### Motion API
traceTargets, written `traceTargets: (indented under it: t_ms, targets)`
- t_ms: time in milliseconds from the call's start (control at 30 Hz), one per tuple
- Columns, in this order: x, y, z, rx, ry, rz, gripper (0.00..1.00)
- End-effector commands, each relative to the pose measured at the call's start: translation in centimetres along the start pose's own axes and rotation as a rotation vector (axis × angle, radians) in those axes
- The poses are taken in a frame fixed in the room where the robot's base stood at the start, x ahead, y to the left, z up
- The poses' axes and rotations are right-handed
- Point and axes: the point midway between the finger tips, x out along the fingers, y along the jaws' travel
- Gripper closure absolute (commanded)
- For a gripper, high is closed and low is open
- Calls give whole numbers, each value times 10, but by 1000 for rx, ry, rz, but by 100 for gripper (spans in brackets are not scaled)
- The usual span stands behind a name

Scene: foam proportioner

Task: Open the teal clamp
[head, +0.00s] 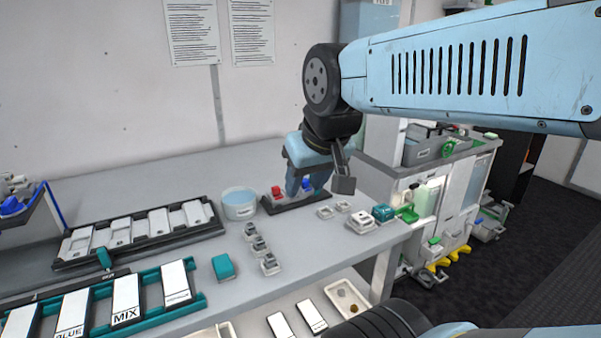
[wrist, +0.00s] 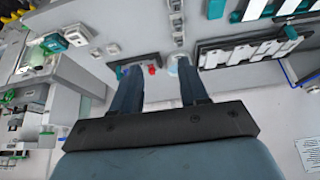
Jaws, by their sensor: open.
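A teal clamp-like piece (head: 383,213) sits near the right end of the grey bench, beside a white block. It looks the same as the teal piece (wrist: 52,43) at the bench corner in the wrist view. A smaller teal piece (head: 104,258) is at the front of the black tray at left, and I cannot tell which of these is the clamp. My gripper (head: 305,186) is open, pointing down over the black holder at the back of the bench. In the wrist view my gripper (wrist: 158,75) has two separated blue fingers with nothing held between them.
The black holder (head: 298,203) carries a red and a blue piece. A clear round tub (head: 239,204) stands left of it. Small grey fittings (head: 257,245) and a teal block (head: 222,267) lie in front. A black tray (head: 140,240) of white plates fills the left.

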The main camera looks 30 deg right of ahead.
Motion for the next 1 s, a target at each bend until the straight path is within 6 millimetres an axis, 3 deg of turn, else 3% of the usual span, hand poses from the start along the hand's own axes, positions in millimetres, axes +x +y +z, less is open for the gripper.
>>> traceTargets:
  t_ms: [167,333,667,1000]
  targets:
    - [0,3,-10,37,-13,0,38]
    - [3,16,-44,178,-62,2,23]
    - [31,57,-132,570,-182,48,23]
    - [86,113,-209,965,-289,147,23]
